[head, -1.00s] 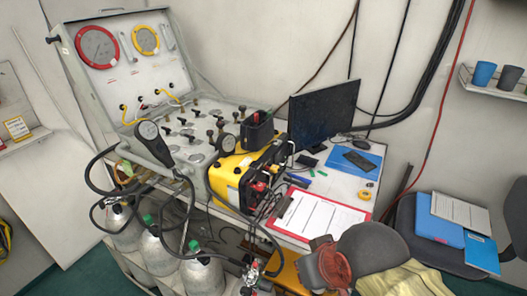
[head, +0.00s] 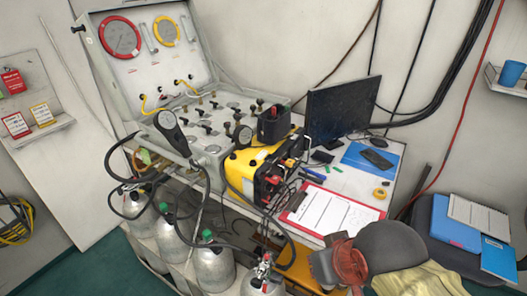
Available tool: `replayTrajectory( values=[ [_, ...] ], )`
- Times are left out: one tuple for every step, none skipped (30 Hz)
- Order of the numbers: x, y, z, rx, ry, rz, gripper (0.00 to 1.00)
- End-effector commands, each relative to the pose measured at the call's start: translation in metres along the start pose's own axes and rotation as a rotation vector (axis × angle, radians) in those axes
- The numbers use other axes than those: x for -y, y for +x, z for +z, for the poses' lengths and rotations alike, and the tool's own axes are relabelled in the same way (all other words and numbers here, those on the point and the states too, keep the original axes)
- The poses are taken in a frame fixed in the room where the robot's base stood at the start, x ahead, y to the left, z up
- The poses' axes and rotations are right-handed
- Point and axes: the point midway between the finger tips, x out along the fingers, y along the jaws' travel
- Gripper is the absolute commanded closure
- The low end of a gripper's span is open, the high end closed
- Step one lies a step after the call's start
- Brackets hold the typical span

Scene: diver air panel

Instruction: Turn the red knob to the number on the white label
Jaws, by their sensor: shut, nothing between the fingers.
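The air panel (head: 225,120) is an open grey case with a large red-ringed gauge (head: 121,38) and a smaller yellow-ringed gauge (head: 166,31) on its upright lid. Several dark knobs and valves stand on its sloping face. Small red parts (head: 274,180) show on the front of the yellow unit (head: 243,168) beside it. I cannot tell which part is the red knob, nor read any number. No plain white label can be made out on the panel. My gripper is not in view.
Cards, one red-and-white (head: 16,125) and one yellow-and-white (head: 42,114), stand on a left shelf. Grey cylinders (head: 170,238) and looping black hoses are below the panel. A monitor (head: 340,106) and red clipboard (head: 332,213) are on the desk.

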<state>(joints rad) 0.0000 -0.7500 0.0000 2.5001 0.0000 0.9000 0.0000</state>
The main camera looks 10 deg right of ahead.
Motion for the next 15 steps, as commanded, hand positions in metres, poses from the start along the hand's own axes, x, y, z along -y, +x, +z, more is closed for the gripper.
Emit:
replayTrajectory(
  values=[
    [0.000, 0.000, 0.000, 0.000, 0.000, 0.000, 1.00],
    [0.000, 0.000, 0.000, 0.000, 0.000, 0.000, 1.00],
    [0.000, 0.000, 0.000, 0.000, 0.000, 0.000, 0.99],
    [0.000, 0.000, 0.000, 0.000, 0.000, 0.000, 0.98],
    [0.000, 0.000, 0.000, 0.003, 0.000, -0.002, 0.96],
    [0.001, 0.001, -0.001, 0.011, -0.001, -0.006, 0.94],
    [0.002, 0.002, -0.002, 0.020, -0.001, -0.013, 0.92],
    [0.004, 0.004, -0.003, 0.035, -0.002, -0.021, 0.90],
    [0.007, 0.007, -0.004, 0.063, -0.004, -0.039, 0.88],
    [0.009, 0.010, -0.005, 0.086, -0.007, -0.055, 0.86],
    [0.013, 0.014, -0.007, 0.112, -0.009, -0.076, 0.85],
    [0.018, 0.019, -0.010, 0.152, -0.011, -0.111, 0.82],
    [0.022, 0.024, -0.013, 0.181, -0.013, -0.142, 0.81],
    [0.027, 0.028, -0.016, 0.212, -0.015, -0.175, 0.79],
    [0.033, 0.035, -0.021, 0.247, -0.016, -0.224, 0.77]
  ],
)
